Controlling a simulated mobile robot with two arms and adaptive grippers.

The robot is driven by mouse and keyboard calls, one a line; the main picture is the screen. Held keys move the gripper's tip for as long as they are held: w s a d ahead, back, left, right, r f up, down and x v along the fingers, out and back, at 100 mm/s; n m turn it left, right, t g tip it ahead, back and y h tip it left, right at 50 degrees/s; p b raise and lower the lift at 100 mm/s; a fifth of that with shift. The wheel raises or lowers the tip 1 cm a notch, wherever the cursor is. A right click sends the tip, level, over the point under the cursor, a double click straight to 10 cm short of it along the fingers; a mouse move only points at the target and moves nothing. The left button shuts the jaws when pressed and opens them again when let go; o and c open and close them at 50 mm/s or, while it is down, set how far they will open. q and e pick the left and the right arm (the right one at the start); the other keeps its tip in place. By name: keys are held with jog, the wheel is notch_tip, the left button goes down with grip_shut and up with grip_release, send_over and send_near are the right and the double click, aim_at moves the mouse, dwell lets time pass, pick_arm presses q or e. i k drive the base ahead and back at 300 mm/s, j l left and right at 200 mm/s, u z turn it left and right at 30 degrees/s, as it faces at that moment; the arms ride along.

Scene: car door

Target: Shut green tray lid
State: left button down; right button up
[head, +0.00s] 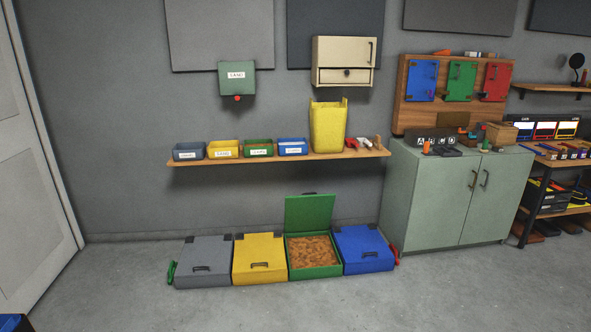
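The green tray (313,271) stands on the floor against the wall, between a yellow tray and a blue tray. Its green lid (309,214) is open and stands upright at the back edge, with a dark handle at its top. Brown grainy material fills the tray. Neither of my grippers shows in the head view.
The grey tray (203,265), yellow tray (260,262) and blue tray (363,252) have their lids down. A wooden shelf (200,163) with small bins hangs above. A green cabinet (445,205) stands right. The floor in front is clear.

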aim_at(313, 212)
jog(key=i+j+u, duration=0.25)
jog(key=i, duration=0.7)
jog(key=i+j+u, duration=0.15)
jog(key=i+u, duration=0.15)
jog(key=i, duration=0.65)
